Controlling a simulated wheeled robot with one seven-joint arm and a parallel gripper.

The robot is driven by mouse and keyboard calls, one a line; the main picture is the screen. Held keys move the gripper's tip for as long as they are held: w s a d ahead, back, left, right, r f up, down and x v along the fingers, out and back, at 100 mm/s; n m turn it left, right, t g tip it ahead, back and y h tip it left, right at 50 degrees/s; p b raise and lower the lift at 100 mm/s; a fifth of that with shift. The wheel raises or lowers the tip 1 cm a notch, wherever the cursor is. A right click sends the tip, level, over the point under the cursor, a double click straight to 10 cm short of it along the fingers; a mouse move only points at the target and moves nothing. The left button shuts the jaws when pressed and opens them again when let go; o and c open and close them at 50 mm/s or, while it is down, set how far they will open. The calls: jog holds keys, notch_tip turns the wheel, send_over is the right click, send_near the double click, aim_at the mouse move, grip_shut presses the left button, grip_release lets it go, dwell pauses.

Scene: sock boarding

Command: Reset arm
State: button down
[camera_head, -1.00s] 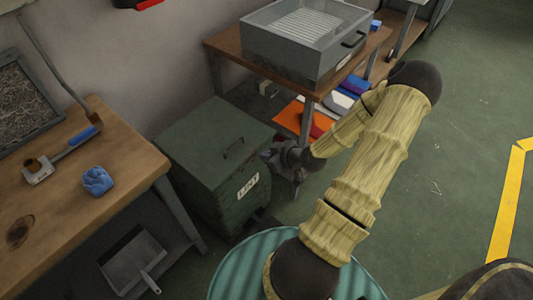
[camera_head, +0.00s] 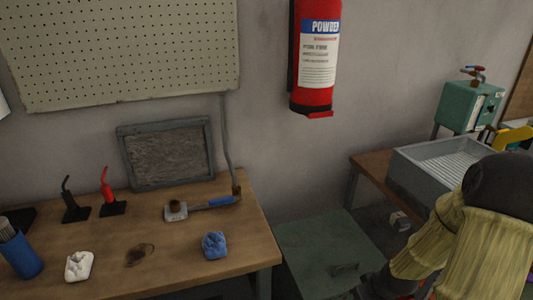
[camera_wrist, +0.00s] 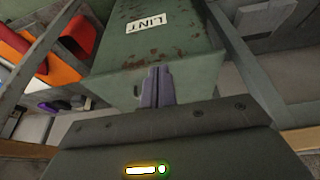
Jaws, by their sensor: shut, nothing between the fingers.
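My gripper (camera_wrist: 157,87) shows in the wrist view with its two grey fingers together and nothing between them. It points at the front of a green metal bin (camera_wrist: 190,50) with a white "LINT" label, apart from it as far as I can tell. In the head view my arm (camera_head: 470,245) reaches in from the lower right, in front of the bin (camera_head: 315,245). The fingers are at or below the bottom edge there and I cannot make them out.
A wooden bench (camera_head: 180,245) at left holds a blue cloth lump (camera_head: 214,245), a white lump (camera_head: 79,265), a blue cup (camera_head: 20,256) and a blue-handled tool (camera_head: 205,204). A fire extinguisher (camera_head: 315,60) hangs on the wall. A grey basin (camera_head: 420,180) stands at right.

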jog(key=s+a+r+m+g+h, duration=0.1)
jog(key=s+a+r+m, duration=0.15)
jog(key=a+r, duration=0.3)
jog(key=s+a+r+m, duration=0.1)
jog(key=s+a+r, duration=0.35)
jog(key=r, duration=0.25)
jog(key=w+p+v, duration=0.2)
jog(key=p+v, duration=0.8)
jog(key=w+r+p+v, duration=0.1)
jog(key=w+p+v, duration=0.2)
jog(key=p+v, duration=0.8)
jog(key=shift+w+a, duration=0.25)
jog(key=shift+a, duration=0.15)
jog(key=shift+w, duration=0.1)
jog(key=shift+s+d, duration=0.1)
jog(key=shift+s, duration=0.1)
